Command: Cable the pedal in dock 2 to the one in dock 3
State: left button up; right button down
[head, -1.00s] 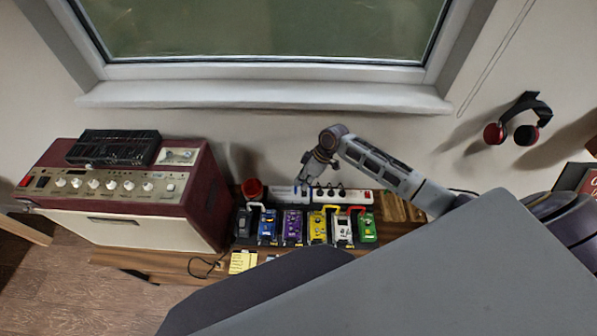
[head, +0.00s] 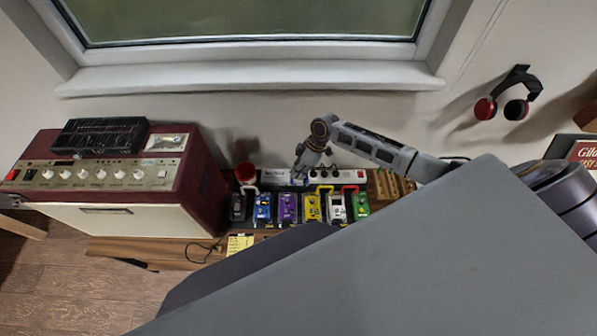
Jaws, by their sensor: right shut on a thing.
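A row of pedals stands on the board: black (head: 238,208), blue (head: 262,209), purple (head: 287,208), yellow (head: 311,208), white (head: 336,208) and green (head: 361,206). A white patch cable (head: 250,188) arches between black and blue, a yellow one (head: 323,188) between yellow and white, and a red one (head: 349,188) between white and green. No cable shows between blue and purple. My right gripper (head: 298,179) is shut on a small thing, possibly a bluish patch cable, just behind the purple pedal. It is too small to make out. My left gripper is not in view.
A power strip (head: 345,177) with black plugs lies behind the pedals. A red round object (head: 246,173) stands at their back left. A yellow note (head: 240,243) lies in front. My grey body covers the lower right.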

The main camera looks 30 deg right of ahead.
notch_tip(320, 180, down, 6)
jog(key=b, duration=0.5)
jog(key=shift+f, duration=0.15)
dwell(0.3)
jog(key=shift+p, duration=0.4)
dwell(1.8)
jog(key=shift+f+b, duration=0.6)
jog(key=shift+f, duration=0.5)
dwell(1.4)
jog(key=c, duration=1.5)
grip_release()
jog(key=shift+o, duration=0.3)
